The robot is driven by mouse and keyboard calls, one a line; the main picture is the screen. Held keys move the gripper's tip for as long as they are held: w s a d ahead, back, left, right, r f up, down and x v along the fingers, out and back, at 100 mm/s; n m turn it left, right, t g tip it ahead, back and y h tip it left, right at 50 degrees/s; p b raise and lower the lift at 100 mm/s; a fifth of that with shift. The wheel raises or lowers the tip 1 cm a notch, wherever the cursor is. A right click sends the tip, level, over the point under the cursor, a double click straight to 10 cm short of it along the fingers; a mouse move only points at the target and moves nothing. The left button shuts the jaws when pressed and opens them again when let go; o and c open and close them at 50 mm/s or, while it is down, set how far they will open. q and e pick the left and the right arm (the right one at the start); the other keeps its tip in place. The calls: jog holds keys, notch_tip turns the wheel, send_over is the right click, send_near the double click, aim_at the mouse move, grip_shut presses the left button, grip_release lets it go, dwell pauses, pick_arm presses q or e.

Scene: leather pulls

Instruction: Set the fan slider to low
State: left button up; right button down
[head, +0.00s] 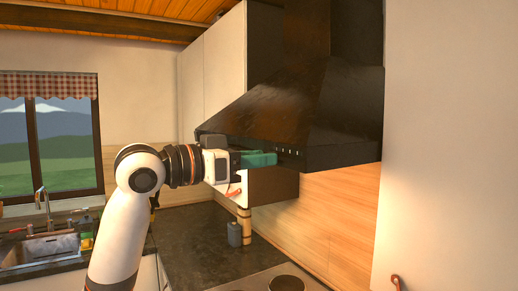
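The black range hood (310,110) hangs on the wall between pale cabinets. A row of small light control marks (288,151) runs along its front lower band. The fan slider itself is too small to make out, and its setting cannot be read. My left gripper (262,159) is at the hood's front band, its green fingers just left of the marks. The fingers look close together, but I cannot tell whether they are open, shut or touching the hood. My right gripper is not in view.
Below is a dark countertop (190,235) with a small grey container (234,234) and a hob (285,283). A tall pale cabinet (445,140) closes off the right side. A sink (40,250) is at the left under the window.

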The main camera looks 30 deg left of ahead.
pick_arm(q)
jog(key=shift+w+d, duration=0.2)
jog(key=shift+w, duration=0.2)
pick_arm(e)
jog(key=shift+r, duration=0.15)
pick_arm(q)
jog(key=shift+c, duration=0.3)
grip_shut()
jog(key=shift+s+d, duration=0.3)
jog(key=shift+d, duration=0.1)
jog(key=shift+s+d+r, duration=0.1)
jog(key=shift+s+d, duration=0.35)
jog(key=shift+d, duration=0.2)
jog(key=shift+c, duration=1.2)
grip_release()
jog(key=shift+w+a, duration=0.1)
jog(key=o, duration=0.3)
jog(key=shift+w+a, duration=0.2)
jog(key=shift+a, duration=0.05)
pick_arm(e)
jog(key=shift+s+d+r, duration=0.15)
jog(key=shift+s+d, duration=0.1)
